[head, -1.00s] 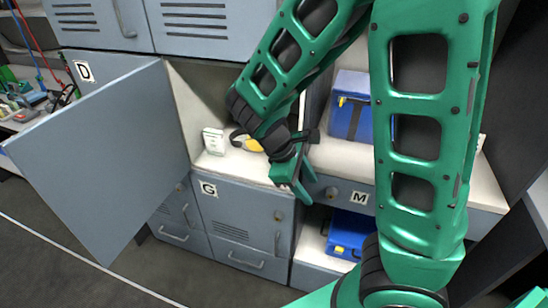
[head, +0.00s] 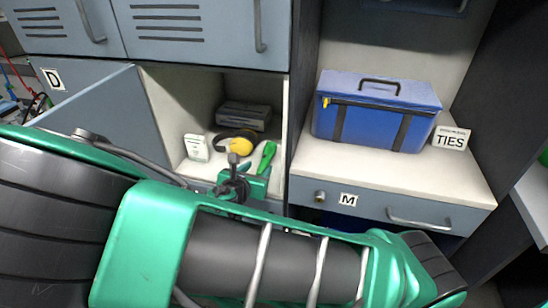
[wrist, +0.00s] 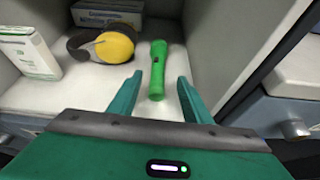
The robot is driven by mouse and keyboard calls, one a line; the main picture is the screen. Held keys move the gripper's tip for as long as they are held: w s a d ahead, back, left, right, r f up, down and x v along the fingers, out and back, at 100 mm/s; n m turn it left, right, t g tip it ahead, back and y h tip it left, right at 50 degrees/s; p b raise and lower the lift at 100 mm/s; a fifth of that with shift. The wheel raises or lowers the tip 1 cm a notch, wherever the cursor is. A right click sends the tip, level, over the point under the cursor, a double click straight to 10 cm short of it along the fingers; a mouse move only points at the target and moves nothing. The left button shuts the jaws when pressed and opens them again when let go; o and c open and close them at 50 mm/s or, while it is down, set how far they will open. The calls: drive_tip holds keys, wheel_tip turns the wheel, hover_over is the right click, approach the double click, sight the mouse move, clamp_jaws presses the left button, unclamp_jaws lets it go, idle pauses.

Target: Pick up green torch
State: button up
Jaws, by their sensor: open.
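The green torch (head: 266,156) lies on the floor of the open cabinet compartment, near its right side. In the wrist view the torch (wrist: 158,70) lies lengthwise, its wide head away from me and its handle end toward me. My gripper (wrist: 157,93) is open and empty, with one finger on each side of the torch's near end. I cannot tell the exact height of the fingers over it. In the head view my gripper (head: 245,182) is at the compartment's front edge, partly hidden by my own arm.
Yellow and black ear muffs (wrist: 105,45) lie left of the torch. A white box (wrist: 28,50) stands further left and a grey case (wrist: 108,12) lies behind. The compartment's right wall (wrist: 245,55) is close. The open door (head: 95,110) is at left. A blue bag (head: 375,115) sits on the right shelf.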

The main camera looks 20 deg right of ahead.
sight(264, 160)
drive_tip(key=shift+w, duration=0.25)
drive_tip(key=shift+n, duration=0.3)
drive_tip(key=x, duration=1)
drive_tip(key=shift+w+d+f, duration=0.1)
drive_tip(key=shift+w+f, duration=0.05)
drive_tip(key=shift+w, duration=0.1)
clamp_jaws()
